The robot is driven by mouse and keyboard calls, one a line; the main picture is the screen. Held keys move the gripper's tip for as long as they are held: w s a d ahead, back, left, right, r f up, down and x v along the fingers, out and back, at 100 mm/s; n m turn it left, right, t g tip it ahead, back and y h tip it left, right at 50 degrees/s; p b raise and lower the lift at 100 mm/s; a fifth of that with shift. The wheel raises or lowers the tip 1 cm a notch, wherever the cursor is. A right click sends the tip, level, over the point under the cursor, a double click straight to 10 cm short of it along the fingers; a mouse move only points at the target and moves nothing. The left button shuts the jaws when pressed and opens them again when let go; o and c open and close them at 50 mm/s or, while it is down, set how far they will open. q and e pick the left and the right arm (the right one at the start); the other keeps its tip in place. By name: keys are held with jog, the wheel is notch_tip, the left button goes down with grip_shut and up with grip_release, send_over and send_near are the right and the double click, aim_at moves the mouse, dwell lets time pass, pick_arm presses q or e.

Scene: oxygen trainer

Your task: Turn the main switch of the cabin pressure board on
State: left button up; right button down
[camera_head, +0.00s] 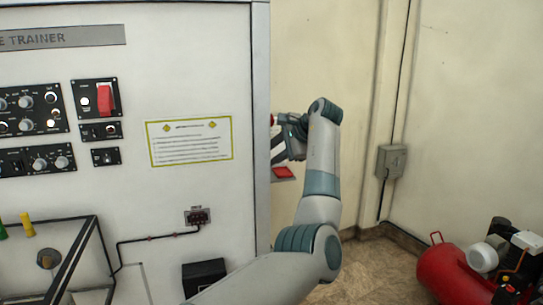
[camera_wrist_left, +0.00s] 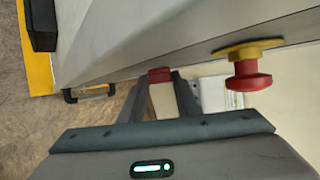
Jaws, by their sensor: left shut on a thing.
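My left gripper (camera_head: 287,136) is at the cabinet's right side, mostly hidden by its own wrist and the cabinet edge. In the left wrist view the fingers (camera_wrist_left: 160,84) are closed on a small red piece (camera_wrist_left: 159,74) on the cabinet's side, which looks like the switch handle. Its shape and position are mostly hidden, so I cannot tell whether it is turned. On the front panel is a separate large red switch (camera_head: 104,98). My right gripper is not in view.
A red mushroom button (camera_wrist_left: 248,76) on a yellow base stands out beside my left fingers. A black handle (camera_wrist_left: 88,92) is on the other side. A red compressor tank (camera_head: 452,275) stands on the floor at the right. A grey wall box (camera_head: 391,161) is behind.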

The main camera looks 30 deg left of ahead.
pick_arm(q)
jog(key=shift+h, duration=0.3)
jog(key=o, duration=1)
jog(key=shift+a, duration=0.1)
jog(key=shift+o, duration=0.2)
jog(key=shift+r, duration=0.1)
jog(key=b+v, duration=0.7)
jog(key=v, duration=1)
jog(key=shift+w+d, duration=0.25)
